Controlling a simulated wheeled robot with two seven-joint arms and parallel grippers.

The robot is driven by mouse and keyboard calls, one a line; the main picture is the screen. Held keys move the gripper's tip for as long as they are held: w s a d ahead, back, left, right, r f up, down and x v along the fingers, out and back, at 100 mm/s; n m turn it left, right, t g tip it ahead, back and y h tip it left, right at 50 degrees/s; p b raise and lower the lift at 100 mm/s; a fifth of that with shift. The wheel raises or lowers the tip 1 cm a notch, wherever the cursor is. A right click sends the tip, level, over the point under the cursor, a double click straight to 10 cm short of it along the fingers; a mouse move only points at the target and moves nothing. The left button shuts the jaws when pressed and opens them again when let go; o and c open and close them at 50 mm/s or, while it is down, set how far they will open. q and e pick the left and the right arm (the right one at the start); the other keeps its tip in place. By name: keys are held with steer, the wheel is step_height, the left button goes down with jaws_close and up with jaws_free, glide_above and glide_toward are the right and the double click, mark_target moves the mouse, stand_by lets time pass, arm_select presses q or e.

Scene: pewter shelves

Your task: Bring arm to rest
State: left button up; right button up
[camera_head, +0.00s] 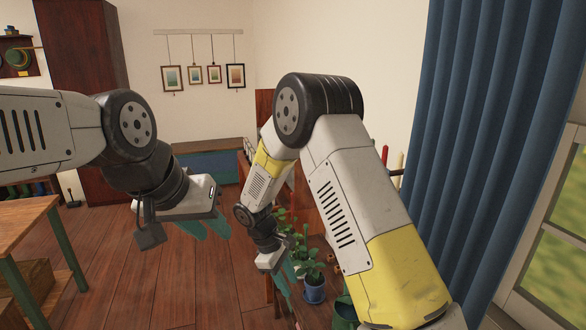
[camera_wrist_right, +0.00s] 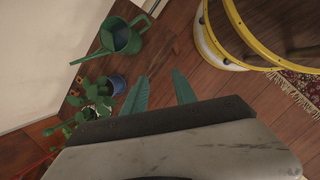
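My left gripper (camera_head: 208,228) is at the left-centre in the head view, below the dark wrist joint. Its teal fingers point down and look apart, with nothing between them. My right arm bends from a high elbow down to the right gripper (camera_head: 287,282), which hangs low near the potted plants. In the right wrist view, the right gripper's two teal fingers (camera_wrist_right: 160,88) are spread apart over bare wooden floor and hold nothing.
The right wrist view shows a green watering can (camera_wrist_right: 122,38) and a yellow-rimmed round item (camera_wrist_right: 228,55). A wooden table (camera_head: 25,222) is at left, a blue curtain (camera_head: 490,130) at right.

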steer(key=s+d+r+m+t+y, duration=0.1)
steer(key=s+d+r+m+y, duration=0.3)
steer(key=r, duration=0.6)
steer(key=s+d+r+m+t, duration=0.1)
steer(key=d+r+m, duration=0.2)
steer(key=d+r, duration=0.55)
steer(key=s+d+r+m+t+y, duration=0.1)
steer(key=s+r+m+t, duration=0.1)
steer(key=s+r, duration=0.3)
steer(key=s+d+r+m+t+y, duration=0.1)
steer(key=s+d+r+m+t, duration=0.1)
steer(key=s+r, duration=0.4)
steer(key=shift+s+r+m, duration=0.3)
steer(key=shift+s+m, duration=0.5)
steer(key=shift+d, duration=0.1)
